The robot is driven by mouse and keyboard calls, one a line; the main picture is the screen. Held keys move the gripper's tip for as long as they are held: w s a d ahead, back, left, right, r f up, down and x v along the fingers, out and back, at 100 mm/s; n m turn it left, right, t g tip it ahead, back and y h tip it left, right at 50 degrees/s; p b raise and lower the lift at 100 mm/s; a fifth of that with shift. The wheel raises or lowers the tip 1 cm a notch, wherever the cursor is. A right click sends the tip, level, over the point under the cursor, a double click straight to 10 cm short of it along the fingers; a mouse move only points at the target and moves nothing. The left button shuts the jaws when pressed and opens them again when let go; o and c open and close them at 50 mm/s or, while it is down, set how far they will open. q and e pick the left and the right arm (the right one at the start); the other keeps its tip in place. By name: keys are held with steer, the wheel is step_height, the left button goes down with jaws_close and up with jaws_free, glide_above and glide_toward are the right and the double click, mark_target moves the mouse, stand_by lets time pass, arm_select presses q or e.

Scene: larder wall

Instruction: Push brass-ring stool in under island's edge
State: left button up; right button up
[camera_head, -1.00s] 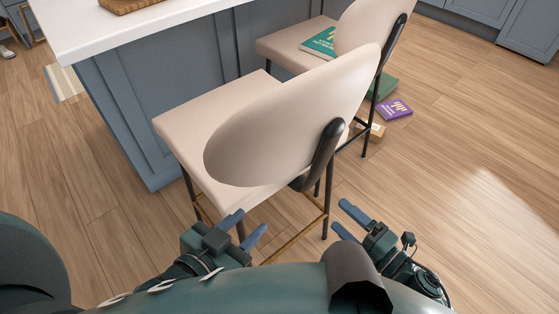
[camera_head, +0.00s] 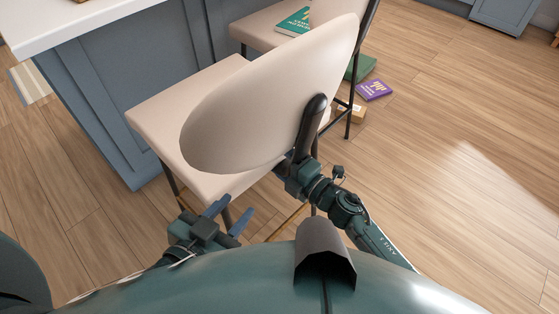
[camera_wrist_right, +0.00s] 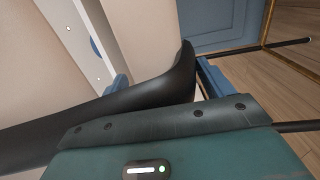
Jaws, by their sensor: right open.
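The near stool (camera_head: 262,105) has a beige seat and oval back, black legs and a brass foot ring (camera_head: 287,222) low down. Its seat's far left part is beside the island (camera_head: 110,22), with the back toward me. My right gripper (camera_head: 290,163) is at the base of the black back bracket (camera_head: 312,125); its fingertips are mostly hidden in the head view. In the right wrist view, its blue fingers stand apart on either side of the black bracket (camera_wrist_right: 150,98). My left gripper (camera_head: 230,215) is open and empty, low in front of the seat, by a leg.
A second beige stool (camera_head: 255,30) stands beyond, with a green book (camera_head: 294,22) on its seat. A green book (camera_head: 362,68), a purple book (camera_head: 375,90) and a small box (camera_head: 350,112) lie on the floor near it. The floor at right is clear.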

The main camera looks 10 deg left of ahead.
steer(key=shift+w+a, duration=0.35)
steer(key=shift+a, duration=0.1)
steer(key=shift+r, duration=0.1)
steer(key=shift+c, duration=0.2)
jaws_close()
stand_by(0.4)
